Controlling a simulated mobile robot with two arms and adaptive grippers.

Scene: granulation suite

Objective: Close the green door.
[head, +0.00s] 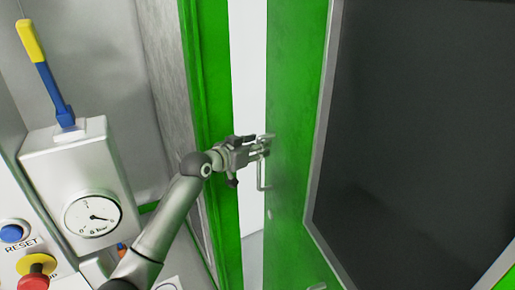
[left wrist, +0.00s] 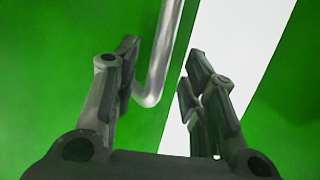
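The green door (head: 287,150) is ajar, with a white gap between its edge and the green frame (head: 213,80). It has a large dark window panel (head: 420,120). A silver bar handle (head: 262,178) sits near the door's edge. My left gripper (head: 262,147) is at the upper part of the handle. In the left wrist view the gripper (left wrist: 160,75) is open. The bent end of the handle (left wrist: 157,70) shows between its fingers, closer to the left finger, with no clear grip on it. My right gripper is not in view.
To the left is a grey box with a pressure gauge (head: 93,214) and a blue lever with a yellow end (head: 46,72). A blue reset button (head: 11,233) and a red-and-yellow stop button (head: 36,268) are at lower left. My left arm passes close by the gauge box.

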